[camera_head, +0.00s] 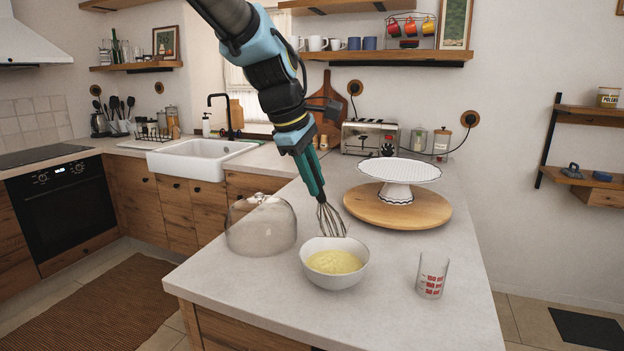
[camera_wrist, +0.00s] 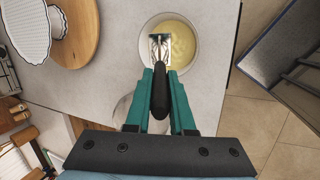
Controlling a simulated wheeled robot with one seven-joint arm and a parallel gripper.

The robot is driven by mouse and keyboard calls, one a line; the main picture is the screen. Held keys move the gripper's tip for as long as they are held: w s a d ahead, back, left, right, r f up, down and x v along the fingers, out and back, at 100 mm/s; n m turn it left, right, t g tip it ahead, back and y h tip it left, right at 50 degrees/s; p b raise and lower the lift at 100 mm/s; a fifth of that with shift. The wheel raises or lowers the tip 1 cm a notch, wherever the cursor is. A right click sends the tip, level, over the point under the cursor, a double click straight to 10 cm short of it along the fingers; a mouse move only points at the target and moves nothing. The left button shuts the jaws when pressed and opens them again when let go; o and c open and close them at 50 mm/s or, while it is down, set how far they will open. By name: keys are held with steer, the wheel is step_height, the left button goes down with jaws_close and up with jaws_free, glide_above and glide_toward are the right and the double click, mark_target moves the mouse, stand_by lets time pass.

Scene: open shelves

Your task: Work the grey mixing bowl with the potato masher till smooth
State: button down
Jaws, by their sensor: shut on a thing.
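A pale grey-white bowl (camera_head: 334,279) holding a lumpy yellow mass (camera_head: 335,262) stands on the counter; it also shows in the wrist view (camera_wrist: 190,62). My gripper (camera_head: 318,193) is shut on the dark handle of a wire-headed tool (camera_head: 330,218). In the head view the tool looks more like a whisk than a potato masher. It points down, its tip at the bowl's back rim and apparently above the yellow mass. In the wrist view the tool (camera_wrist: 159,88) sits between the teal fingers, its wire head overlapping the bowl.
A clear glass dome (camera_head: 261,226) stands left of the bowl, and a measuring glass (camera_head: 432,276) stands to its right. Behind are a round wooden board (camera_head: 432,211) and a white cake stand (camera_head: 399,172). The counter's front is clear.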

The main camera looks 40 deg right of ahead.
step_height(320, 180, down, 11)
steer(key=b, duration=0.6)
steer(key=shift+d+b, duration=0.3)
steer(key=shift+d, duration=0.1)
steer(key=shift+r, duration=0.15)
steer(key=shift+f, duration=0.45)
stand_by(0.4)
steer(key=shift+s+d, duration=0.2)
steer(key=shift+s, duration=0.2)
steer(key=shift+w, duration=0.15)
